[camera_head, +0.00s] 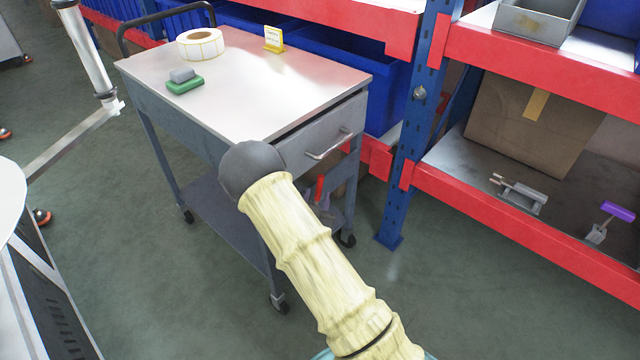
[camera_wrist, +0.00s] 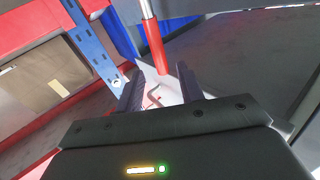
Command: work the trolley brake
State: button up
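The trolley (camera_head: 255,110) is grey with a pale top, a drawer, a lower shelf and casters; it stands in the middle of the head view. The brake lever (camera_head: 319,188) shows as a small red piece low by the trolley's right front, partly hidden by my arm. In the wrist view the red lever (camera_wrist: 154,45) on a metal rod points down, its tip in the space between my fingers. My gripper (camera_wrist: 160,78) is open, with a finger on either side of the lever's tip and visible gaps. In the head view my arm mostly hides the gripper.
A label roll (camera_head: 200,44), a green-and-grey block (camera_head: 184,82) and a yellow sign (camera_head: 273,39) sit on the trolley top. A blue rack upright (camera_head: 405,150) and red shelf beams (camera_head: 520,225) stand close on the right. Floor is clear in front.

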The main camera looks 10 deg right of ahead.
aim_at(319, 185)
jog(key=x, duration=0.6)
jog(key=shift+w+d+b, duration=0.1)
jog(key=shift+w+b, duration=0.15)
jog(key=shift+b, duration=0.1)
jog(key=shift+c, duration=0.5)
grip_shut()
